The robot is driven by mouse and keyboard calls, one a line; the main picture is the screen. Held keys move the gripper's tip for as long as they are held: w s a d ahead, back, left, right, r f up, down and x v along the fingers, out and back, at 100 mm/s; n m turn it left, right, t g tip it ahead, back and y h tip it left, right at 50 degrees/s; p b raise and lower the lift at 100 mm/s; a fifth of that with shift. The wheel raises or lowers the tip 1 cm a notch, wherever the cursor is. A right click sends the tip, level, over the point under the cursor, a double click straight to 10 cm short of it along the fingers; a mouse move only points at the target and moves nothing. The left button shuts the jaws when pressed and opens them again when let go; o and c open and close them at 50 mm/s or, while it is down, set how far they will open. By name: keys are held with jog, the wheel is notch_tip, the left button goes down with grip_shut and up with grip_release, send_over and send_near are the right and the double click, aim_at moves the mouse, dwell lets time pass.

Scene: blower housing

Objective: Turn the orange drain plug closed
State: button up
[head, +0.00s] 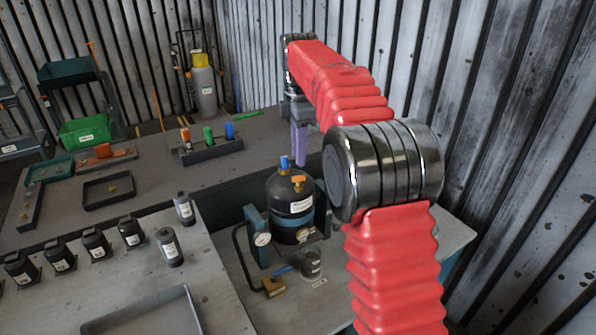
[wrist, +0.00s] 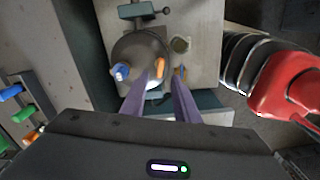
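A dark tank (head: 290,205) with a white label stands upright on the bench. On its top sit a blue fitting (head: 284,162) and an orange fitting (head: 298,180); I cannot tell for sure whether this orange one is the drain plug. In the wrist view the orange fitting (wrist: 160,67) shows between my fingertips, with the blue fitting (wrist: 121,71) to the left.
A round gauge (head: 262,239) on a teal bracket is left of the tank. A brass padlock (head: 273,287) and a dark cup (head: 311,264) are in front of it. Several dark bottles (head: 96,242) stand on the left bench. A rack (head: 208,150) with coloured handles is behind.

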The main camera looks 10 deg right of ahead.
aim_at(299, 176)
notch_tip(299, 176, down, 6)
jog(key=shift+f, duration=0.25)
grip_shut()
dwell(0.4)
